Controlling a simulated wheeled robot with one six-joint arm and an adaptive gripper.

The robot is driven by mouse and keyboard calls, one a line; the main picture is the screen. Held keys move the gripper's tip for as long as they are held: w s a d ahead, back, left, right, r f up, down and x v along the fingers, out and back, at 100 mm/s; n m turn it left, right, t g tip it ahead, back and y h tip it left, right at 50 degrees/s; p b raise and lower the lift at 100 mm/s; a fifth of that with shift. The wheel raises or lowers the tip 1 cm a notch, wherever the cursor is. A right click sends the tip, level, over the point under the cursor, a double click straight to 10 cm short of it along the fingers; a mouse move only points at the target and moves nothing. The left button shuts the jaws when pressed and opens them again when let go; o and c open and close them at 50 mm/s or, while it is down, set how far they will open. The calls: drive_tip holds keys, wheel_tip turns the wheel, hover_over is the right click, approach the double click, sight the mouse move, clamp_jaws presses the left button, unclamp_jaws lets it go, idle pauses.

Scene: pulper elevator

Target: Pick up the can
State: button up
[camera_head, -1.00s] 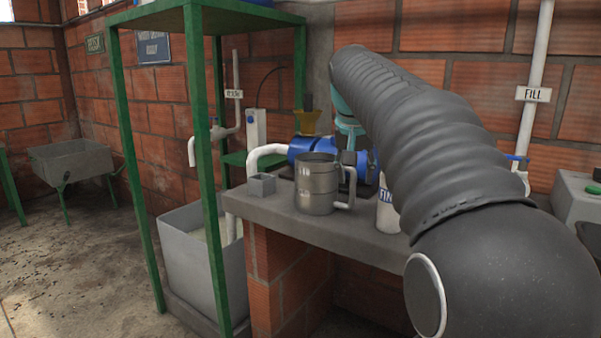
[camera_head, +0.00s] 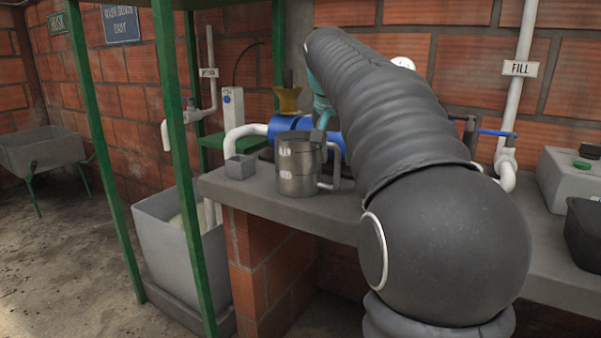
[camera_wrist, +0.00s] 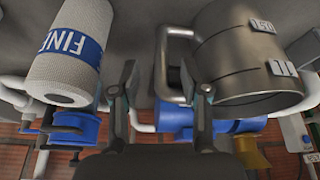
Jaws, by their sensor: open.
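The can is a grey metal measuring can (camera_head: 297,172) with a side handle. It stands upright on the concrete counter in the head view, near the left end. In the wrist view the can (camera_wrist: 245,60) is upside down at upper right, with markings on its side and its handle towards the middle. My gripper (camera_wrist: 157,80) is open and empty. Its two fingers appear either side of the can's handle bar in the wrist view; I cannot tell how deep the handle lies between them. In the head view my arm hides most of the gripper.
A white cylinder labelled FINE (camera_wrist: 68,50) is left of the gripper in the wrist view. A green frame (camera_head: 175,150) stands left of the counter (camera_head: 340,222).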

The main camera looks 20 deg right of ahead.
sight(337, 165)
drive_tip(key=shift+b+x, duration=0.35)
drive_tip(key=shift+x, duration=2.5)
drive_tip(key=shift+a, duration=0.1)
drive_tip(key=shift+c, duration=0.3)
clamp_jaws()
drive_tip(key=shift+r, duration=0.1)
